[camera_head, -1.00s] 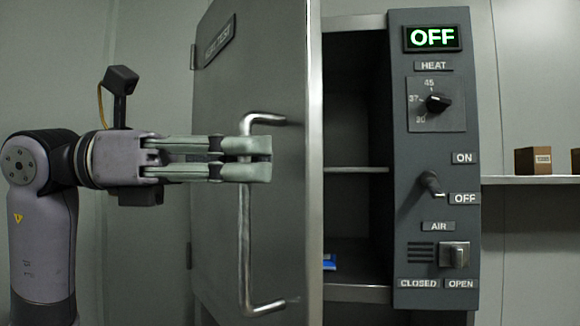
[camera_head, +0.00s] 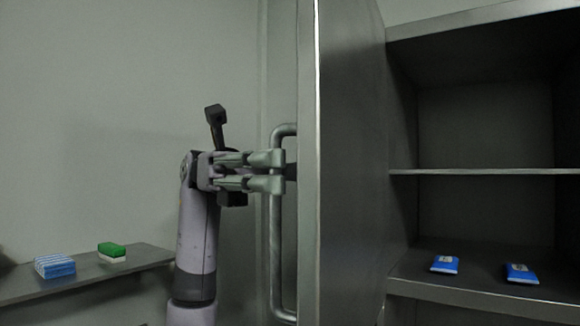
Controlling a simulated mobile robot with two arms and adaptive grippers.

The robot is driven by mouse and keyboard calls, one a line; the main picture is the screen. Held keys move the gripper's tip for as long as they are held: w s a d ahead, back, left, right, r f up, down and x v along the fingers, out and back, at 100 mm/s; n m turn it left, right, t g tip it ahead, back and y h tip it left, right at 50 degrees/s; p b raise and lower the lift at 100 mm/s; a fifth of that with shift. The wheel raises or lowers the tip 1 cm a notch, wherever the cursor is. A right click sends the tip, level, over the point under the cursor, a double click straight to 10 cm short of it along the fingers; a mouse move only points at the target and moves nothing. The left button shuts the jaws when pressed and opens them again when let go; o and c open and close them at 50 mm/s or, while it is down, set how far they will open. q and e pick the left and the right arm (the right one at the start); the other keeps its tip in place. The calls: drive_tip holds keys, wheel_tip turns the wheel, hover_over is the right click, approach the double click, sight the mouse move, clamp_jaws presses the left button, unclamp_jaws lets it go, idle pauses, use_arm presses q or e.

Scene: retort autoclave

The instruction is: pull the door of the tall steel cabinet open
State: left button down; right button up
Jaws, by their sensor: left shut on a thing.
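The tall steel cabinet (camera_head: 488,172) is at the right, with its inside and a middle shelf in plain view. Its door (camera_head: 350,170) stands open, swung out and seen nearly edge-on in the middle of the picture. A long vertical bar handle (camera_head: 275,240) is on the door's outer face, to the left of the door's edge. My left gripper (camera_head: 278,171) comes in from the left and is shut on the upper part of the handle. My right gripper is not in view.
Two blue packets, a left one (camera_head: 445,264) and a right one (camera_head: 522,273), lie on the cabinet's lower level. At the left, a wall shelf (camera_head: 100,278) holds a blue and white pack (camera_head: 54,266) and a green and white one (camera_head: 112,252).

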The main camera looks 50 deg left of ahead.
use_arm(q)
drive_tip(key=shift+a, duration=0.25)
drive_tip(key=c, duration=1.6)
unclamp_jaws()
drive_tip(key=shift+c, duration=0.2)
drive_tip(key=a, duration=1.2)
drive_tip(key=shift+w, duration=0.4)
